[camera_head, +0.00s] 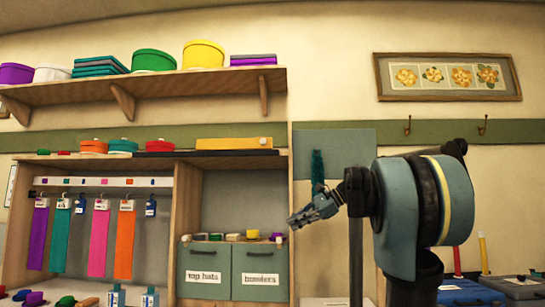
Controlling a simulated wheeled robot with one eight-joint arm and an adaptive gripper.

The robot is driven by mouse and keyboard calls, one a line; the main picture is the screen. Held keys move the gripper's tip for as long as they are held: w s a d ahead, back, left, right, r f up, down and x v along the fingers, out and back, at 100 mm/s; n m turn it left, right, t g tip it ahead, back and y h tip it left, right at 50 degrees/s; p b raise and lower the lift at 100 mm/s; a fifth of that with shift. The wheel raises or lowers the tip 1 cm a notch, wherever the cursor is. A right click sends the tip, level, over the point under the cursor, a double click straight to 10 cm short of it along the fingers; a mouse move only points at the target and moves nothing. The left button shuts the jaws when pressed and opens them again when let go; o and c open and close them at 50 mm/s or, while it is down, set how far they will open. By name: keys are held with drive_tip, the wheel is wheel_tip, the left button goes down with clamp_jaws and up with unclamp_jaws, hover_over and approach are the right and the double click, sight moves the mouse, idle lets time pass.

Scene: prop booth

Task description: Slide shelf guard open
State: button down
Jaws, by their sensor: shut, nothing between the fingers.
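I cannot tell for certain which part is the shelf guard. A flat grey-blue panel (318,140) stands upright just right of the wooden cabinet (187,200), partly behind my arm. An open cubby (240,205) is in the cabinet's right half, above two grey-blue fronts labelled "top hats" (204,272) and "bowlers" (260,270). My gripper (292,223) is shut and empty. It points left, and its tips appear beside the cubby's right edge in the picture. I cannot tell whether they touch it.
Small coloured items sit on the cubby's floor. Coloured ties (100,240) hang from a rail at the left. An upper shelf (150,88) holds round boxes. A teal brush-like thing (318,170) hangs behind my arm. Cases (470,290) lie at the lower right.

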drive_tip(key=w+d+r+m+y, duration=0.2)
drive_tip(key=w+r, duration=0.3)
drive_tip(key=r, duration=0.5)
drive_tip(key=w+d+r+m+t+y, duration=0.1)
drive_tip(key=w+r+m+y, duration=0.3)
drive_tip(key=r, duration=0.5)
drive_tip(key=w+d+r+m+y, duration=0.1)
drive_tip(key=w+d+r, duration=0.1)
drive_tip(key=w+r, duration=0.6)
drive_tip(key=a+r, duration=0.4)
drive_tip(key=a, duration=1)
drive_tip(key=shift+r, duration=0.2)
drive_tip(key=shift+w, duration=0.1)
